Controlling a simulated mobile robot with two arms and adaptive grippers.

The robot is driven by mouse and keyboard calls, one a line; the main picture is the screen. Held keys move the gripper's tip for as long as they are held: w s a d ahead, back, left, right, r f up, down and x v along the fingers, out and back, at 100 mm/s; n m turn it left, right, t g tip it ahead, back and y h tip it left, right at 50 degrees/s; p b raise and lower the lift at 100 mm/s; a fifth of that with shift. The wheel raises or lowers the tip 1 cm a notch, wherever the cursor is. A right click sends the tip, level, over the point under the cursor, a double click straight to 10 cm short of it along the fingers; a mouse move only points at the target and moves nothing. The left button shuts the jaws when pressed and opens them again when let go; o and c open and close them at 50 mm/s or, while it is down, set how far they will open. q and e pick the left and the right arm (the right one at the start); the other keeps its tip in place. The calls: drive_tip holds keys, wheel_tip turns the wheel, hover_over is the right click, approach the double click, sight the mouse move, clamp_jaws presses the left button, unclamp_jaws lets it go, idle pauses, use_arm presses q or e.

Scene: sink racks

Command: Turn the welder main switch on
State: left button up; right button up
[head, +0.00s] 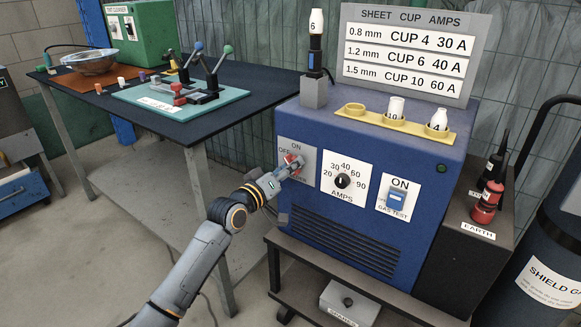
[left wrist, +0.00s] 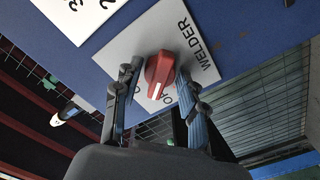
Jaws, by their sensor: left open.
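The welder main switch is a red rotary knob (left wrist: 160,72) on a white plate (head: 297,155) on the front of the blue welder (head: 330,215). The plate reads ON at the top and OFF at the left in the head view; other lettering is partly hidden. In the left wrist view a pale mark shows at the knob's lower end, near partly covered letters. My left gripper (head: 290,165) is at the plate, and also shows in the left wrist view (left wrist: 160,78). It is open, one finger on each side of the knob. My right gripper is not in view.
To the right on the panel are the amps dial (head: 342,181) and the gas test switch (head: 397,199). A yellow cup rack (head: 370,117) and a torch stand (head: 314,92) sit on top. A dark bench (head: 230,75) stands behind left.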

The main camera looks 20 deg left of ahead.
use_arm(q)
clamp_jaws()
drive_tip(key=shift+m+p, duration=0.35)
drive_tip(key=shift+m, duration=3.25)
unclamp_jaws()
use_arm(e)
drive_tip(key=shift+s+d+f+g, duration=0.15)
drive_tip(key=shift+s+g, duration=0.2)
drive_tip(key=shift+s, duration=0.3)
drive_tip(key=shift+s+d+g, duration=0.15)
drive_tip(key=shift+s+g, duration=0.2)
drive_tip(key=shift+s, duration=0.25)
